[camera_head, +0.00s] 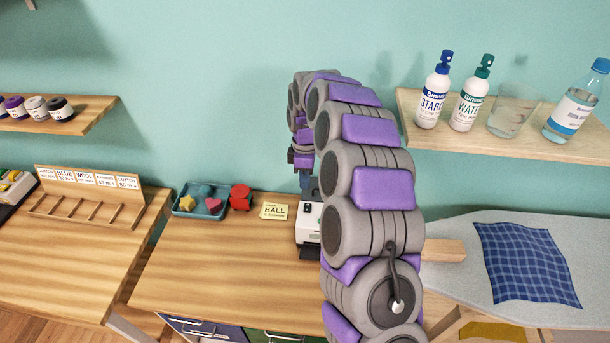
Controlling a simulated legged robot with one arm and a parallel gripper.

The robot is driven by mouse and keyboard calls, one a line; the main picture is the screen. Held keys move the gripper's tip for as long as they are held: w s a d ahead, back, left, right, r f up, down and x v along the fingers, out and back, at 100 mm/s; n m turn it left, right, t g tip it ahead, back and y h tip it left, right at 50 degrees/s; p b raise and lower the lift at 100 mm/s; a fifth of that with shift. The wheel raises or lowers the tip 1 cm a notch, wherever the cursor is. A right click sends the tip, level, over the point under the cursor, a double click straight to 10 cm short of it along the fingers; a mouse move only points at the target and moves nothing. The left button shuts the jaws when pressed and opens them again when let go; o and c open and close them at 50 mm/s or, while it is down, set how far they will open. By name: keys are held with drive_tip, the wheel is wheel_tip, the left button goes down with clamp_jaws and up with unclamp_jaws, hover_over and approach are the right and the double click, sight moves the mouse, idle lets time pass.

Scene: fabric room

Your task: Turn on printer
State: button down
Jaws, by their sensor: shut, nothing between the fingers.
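The printer (309,237) is a small white box with a dark front. It stands on the wooden table behind my arm, which hides its right side. My arm arches up and over, and its end reaches down at the back. My gripper (311,188) is small and dark, just above the printer's top. It is shut and empty. I cannot tell whether it touches the printer. The printer's power button and any light are too small or hidden to make out.
On the wooden table (200,270), left of the printer, are a yellow "BALL" card (274,211), a red object (240,197) and a blue tray (202,208) of small shapes. An ironing board (460,270) with blue checked cloth (525,264) is right. Bottles stand on the right shelf (480,138).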

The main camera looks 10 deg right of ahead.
sight(306, 210)
drive_tip(key=f, duration=0.3)
drive_tip(key=f+b, duration=0.1)
drive_tip(key=f, duration=0.1)
drive_tip(key=s+f, duration=0.1)
drive_tip(key=f, duration=0.2)
drive_tip(key=shift+d+f+b, duration=0.3)
drive_tip(key=shift+d+b, duration=0.05)
drive_tip(key=shift+s+a+f, duration=0.1)
drive_tip(key=shift+a+f, duration=0.2)
drive_tip(key=shift+a, duration=0.05)
drive_tip(key=shift+d, duration=0.2)
drive_tip(key=shift+s+f, duration=0.1)
drive_tip(key=shift+f, duration=0.1)
drive_tip(key=shift+w+d+r+p, duration=0.1)
drive_tip(key=shift+w+r+p, duration=0.1)
drive_tip(key=shift+w+p, duration=0.3)
drive_tip(key=shift+w+f, duration=0.1)
drive_tip(key=shift+w, duration=0.35)
drive_tip(key=shift+s+d, duration=0.1)
